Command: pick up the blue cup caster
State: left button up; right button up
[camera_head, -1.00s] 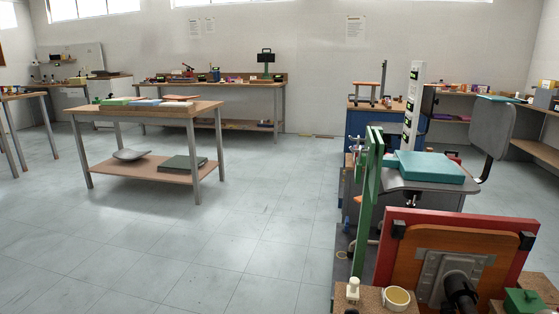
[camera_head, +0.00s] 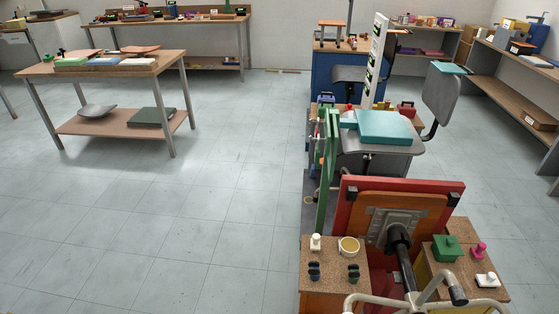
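I cannot clearly pick out a blue cup caster. Two small dark, caster-like pieces stand on the speckled top (camera_head: 307,252) of a low cabinet at the lower middle. The left dark piece (camera_head: 314,271) looks slightly bluish, and the right dark piece (camera_head: 353,273) looks nearly black. Behind them on the same top are a white knobbed piece (camera_head: 316,243) and a cream round cup (camera_head: 348,247). Neither of my grippers shows in the head view.
An upturned chair seat with a red frame (camera_head: 346,203) and pale legs (camera_head: 434,296) stands right of the cabinet top. Another speckled top (camera_head: 505,265) holds a green box (camera_head: 447,248). A wooden table (camera_head: 108,69) stands at upper left. Floor (camera_head: 190,220) is clear at left.

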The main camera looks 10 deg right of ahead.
aim_at(313, 271)
jog(key=z, duration=0.4)
jog(key=j+z, duration=0.15)
jog(key=z, duration=0.7)
jog(key=j+z, duration=0.1)
jog(key=z, duration=0.35)
jog(key=i+j+z, duration=0.2)
jog(key=j+z, duration=0.25)
jog(key=i, duration=0.05)
